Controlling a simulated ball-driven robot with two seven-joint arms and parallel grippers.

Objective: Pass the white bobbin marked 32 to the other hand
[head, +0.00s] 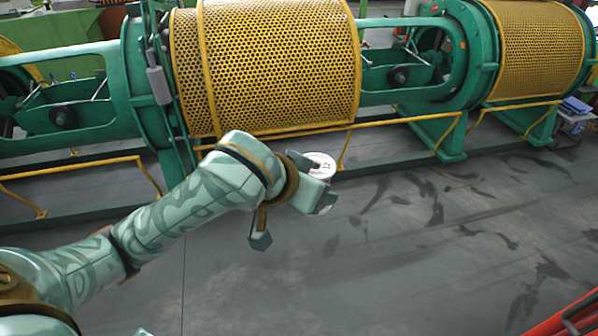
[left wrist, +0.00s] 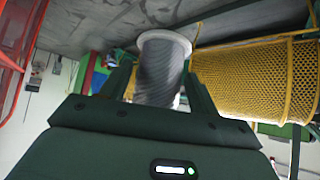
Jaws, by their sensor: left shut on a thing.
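The white bobbin (head: 320,164) shows in the head view at the tip of my left arm, its round white end facing up with a small dark mark on it that I cannot read clearly. My left gripper (head: 312,178) is shut on it and holds it in the air over the floor. In the left wrist view the bobbin (left wrist: 161,72) sits between the two fingers of the gripper (left wrist: 160,85), with a grey wound body and a white flange at the far end. Part of the bobbin is hidden behind the gripper in the head view. My right gripper is in neither view.
A green strander (head: 130,90) with yellow perforated guards (head: 265,65) runs across the back. A yellow rail (head: 400,121) stands in front of it. An orange-red edge (head: 570,318) shows at the bottom right. The grey stained floor (head: 420,250) between is clear.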

